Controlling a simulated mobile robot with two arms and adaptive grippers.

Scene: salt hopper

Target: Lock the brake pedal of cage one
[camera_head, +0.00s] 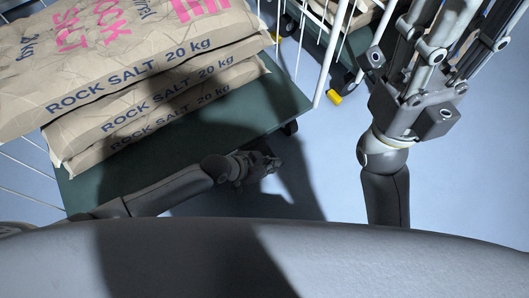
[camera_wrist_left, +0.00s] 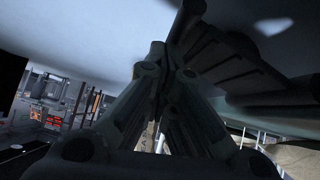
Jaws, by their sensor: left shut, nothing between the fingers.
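I cannot tell which belongs to cage one. The nearest cage has a dark green base (camera_head: 290,95) and white wire sides. My left gripper (camera_head: 268,164) is shut and empty, low beside the base's near right edge, apart from both pedals. Its closed fingers fill the middle of the left wrist view (camera_wrist_left: 168,80). My right gripper (camera_head: 450,35) points up the picture at the right; its fingertips are cut off.
Stacked rock salt bags (camera_head: 150,75) lie on the green base. A second cage with a wheel stands behind. Blue floor (camera_head: 325,150) is clear between my arms. A machine with orange displays (camera_wrist_left: 55,120) shows in the left wrist view.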

